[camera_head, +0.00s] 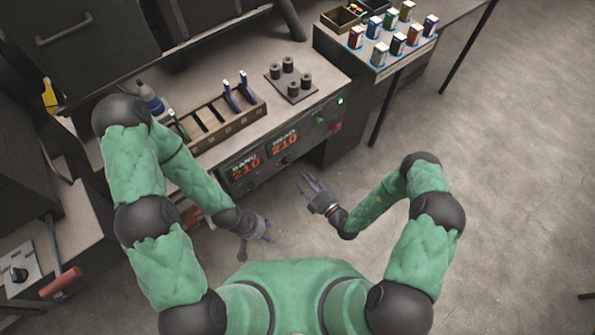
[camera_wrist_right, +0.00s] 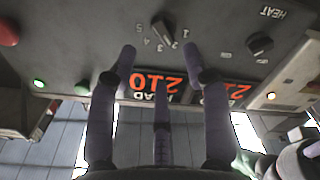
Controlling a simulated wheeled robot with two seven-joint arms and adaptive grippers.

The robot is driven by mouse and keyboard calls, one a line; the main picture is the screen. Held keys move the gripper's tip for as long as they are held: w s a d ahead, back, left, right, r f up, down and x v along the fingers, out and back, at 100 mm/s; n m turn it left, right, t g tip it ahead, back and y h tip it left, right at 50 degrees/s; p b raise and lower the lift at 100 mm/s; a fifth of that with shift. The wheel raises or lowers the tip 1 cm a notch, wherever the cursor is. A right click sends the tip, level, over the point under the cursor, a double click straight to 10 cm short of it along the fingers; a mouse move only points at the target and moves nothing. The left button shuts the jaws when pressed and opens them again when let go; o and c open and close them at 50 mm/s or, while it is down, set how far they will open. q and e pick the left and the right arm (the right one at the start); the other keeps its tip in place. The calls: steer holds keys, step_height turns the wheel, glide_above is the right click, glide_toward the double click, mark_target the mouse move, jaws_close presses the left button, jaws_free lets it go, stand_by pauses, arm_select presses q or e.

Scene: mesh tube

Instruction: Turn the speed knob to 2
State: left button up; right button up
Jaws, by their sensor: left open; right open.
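The control panel (camera_head: 306,138) is on the front face of the bench, with two red displays reading 210. In the right wrist view, which is upside down, a dark knob (camera_wrist_right: 163,32) stands among the digits 1 to 5. Its exact pointer setting is too small to tell. A second dark knob (camera_wrist_right: 260,43) is near the word HEAT. My right gripper (camera_head: 308,183) is open and empty in front of the panel; in its wrist view the fingers (camera_wrist_right: 162,55) point at the numbered knob, apart from it. My left gripper (camera_head: 266,229) is open and empty, lower left.
The panel also has a red button (camera_head: 335,127) and a green lit button (camera_wrist_right: 39,83). On the bench top are a slotted tool rack (camera_head: 205,128), a plate with dark cylinders (camera_head: 291,82) and a bottle (camera_head: 151,100). Small boxes stand on the right table (camera_head: 383,70). The floor at right is clear.

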steer(key=shift+v, duration=2.4)
steer(key=s+a+r+n+g+y, duration=0.1)
steer(key=s+a+n+g+y, duration=0.2)
steer(key=s+a+n+g, duration=0.4)
steer(key=s+a+r+n+g+y, duration=0.15)
steer(key=s+n+g, duration=0.35)
steer(key=n, duration=0.5)
steer(key=s+d+f+n+g+h, duration=0.25)
steer(key=s+n+g, duration=0.45)
steer(key=s+n, duration=0.45)
steer(key=w+d+f+n+t+h, duration=0.2)
steer(key=d+n+h, duration=0.6)
steer(key=n, duration=1.2)
steer(key=w+r+n+t, duration=0.2)
steer(key=w+n, duration=0.4)
steer(key=shift+w+r+t+h, duration=0.2)
steer(key=shift+r+t+h, duration=0.1)
steer(key=shift+t, duration=0.1)
steer(key=shift+d, duration=0.1)
